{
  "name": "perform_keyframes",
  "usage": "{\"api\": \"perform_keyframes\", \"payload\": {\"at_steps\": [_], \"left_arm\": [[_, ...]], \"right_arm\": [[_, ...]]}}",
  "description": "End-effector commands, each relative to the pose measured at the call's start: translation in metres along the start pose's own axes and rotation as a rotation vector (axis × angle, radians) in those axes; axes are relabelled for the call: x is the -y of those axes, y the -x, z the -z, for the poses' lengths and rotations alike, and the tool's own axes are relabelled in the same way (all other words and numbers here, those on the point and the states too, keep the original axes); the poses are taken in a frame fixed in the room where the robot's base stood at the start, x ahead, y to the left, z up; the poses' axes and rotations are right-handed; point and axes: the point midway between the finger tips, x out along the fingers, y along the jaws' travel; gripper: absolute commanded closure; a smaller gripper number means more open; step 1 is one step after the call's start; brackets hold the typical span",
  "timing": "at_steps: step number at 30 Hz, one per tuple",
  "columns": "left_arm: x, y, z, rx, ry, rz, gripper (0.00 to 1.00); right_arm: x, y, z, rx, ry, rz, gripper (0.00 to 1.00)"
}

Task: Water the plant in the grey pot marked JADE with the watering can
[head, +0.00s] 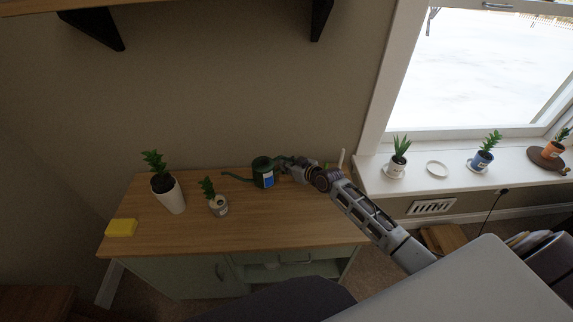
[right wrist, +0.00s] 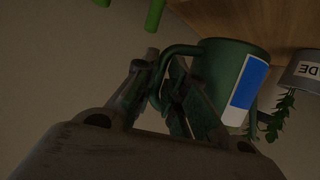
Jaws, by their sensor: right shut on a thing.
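The dark green watering can (head: 263,175) with a blue and white label is at the back of the wooden cabinet top, its spout pointing left. My right gripper (head: 284,163) comes from the right and is shut on the can's handle; the handle between the fingers also shows in the right wrist view (right wrist: 168,72). I cannot tell whether the can touches the top. The grey pot (head: 219,209) with a small green plant stands in front and left of the can. In the right wrist view its label (right wrist: 308,69) shows "DE" upside down. My left gripper is out of view.
A tall white pot with a plant (head: 170,198) and a yellow block (head: 121,227) are at the left of the cabinet top (head: 270,228). The windowsill holds white (head: 395,170), blue (head: 481,161) and orange (head: 553,151) pots. A shelf (head: 170,5) hangs above.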

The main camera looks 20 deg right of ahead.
Motion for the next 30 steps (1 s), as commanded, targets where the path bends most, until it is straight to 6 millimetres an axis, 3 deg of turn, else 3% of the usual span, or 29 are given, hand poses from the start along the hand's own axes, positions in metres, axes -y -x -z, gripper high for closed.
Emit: {"api": "perform_keyframes", "payload": {"at_steps": [30], "left_arm": [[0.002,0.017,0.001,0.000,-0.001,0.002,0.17]], "right_arm": [[0.010,-0.002,0.002,0.007,0.054,-0.020,1.00]]}}
